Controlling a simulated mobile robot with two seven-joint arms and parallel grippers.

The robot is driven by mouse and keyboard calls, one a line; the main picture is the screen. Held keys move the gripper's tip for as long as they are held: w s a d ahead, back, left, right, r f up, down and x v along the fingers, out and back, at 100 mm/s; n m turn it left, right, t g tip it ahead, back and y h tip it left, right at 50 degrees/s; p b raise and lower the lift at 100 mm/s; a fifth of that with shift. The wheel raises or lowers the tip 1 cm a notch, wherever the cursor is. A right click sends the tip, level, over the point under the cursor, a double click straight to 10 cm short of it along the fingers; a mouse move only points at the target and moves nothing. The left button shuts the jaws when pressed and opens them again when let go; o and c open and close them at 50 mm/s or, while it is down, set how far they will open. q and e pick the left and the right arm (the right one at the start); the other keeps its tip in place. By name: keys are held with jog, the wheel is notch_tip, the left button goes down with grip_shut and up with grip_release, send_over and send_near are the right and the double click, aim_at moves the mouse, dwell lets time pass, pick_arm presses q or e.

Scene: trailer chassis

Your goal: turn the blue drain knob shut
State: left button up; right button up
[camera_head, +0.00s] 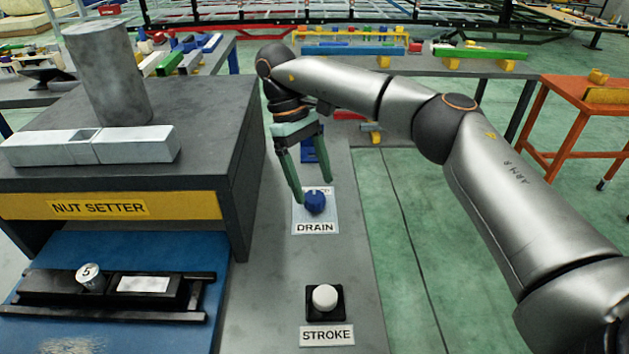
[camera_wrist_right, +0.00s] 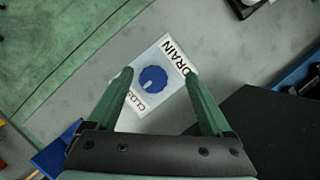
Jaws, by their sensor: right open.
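The blue drain knob (camera_head: 315,202) sits on a white plate (camera_head: 331,221) marked DRAIN, on the grey panel right of the nut setter. In the right wrist view the knob (camera_wrist_right: 153,79) shows a white pointer line, and the plate also carries lettering that starts "CLOS", partly hidden by a finger. My right gripper (camera_head: 311,190) is open and points down at the knob. In the right wrist view its green fingers (camera_wrist_right: 160,80) stand on either side of the knob, apart from it. Its height above the knob is hard to tell. My left gripper is not in view.
The nut setter (camera_head: 110,208) stands left of the knob with a dark grey housing. A white STROKE button (camera_head: 324,297) is on the same panel, nearer me. Benches with coloured parts stand behind. An orange table (camera_head: 580,95) is at the right, with open green floor before it.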

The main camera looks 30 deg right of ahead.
jog(key=s+a+r, duration=0.2)
jog(key=s+r, duration=0.2)
jog(key=s, duration=0.2)
jog(key=s+a+r+p, duration=0.1)
jog(key=s+a+r, duration=0.2)
jog(key=s, duration=0.3)
jog(key=shift+a+r, duration=0.25)
jog(key=shift+r, duration=0.65)
jog(key=shift+s, duration=0.1)
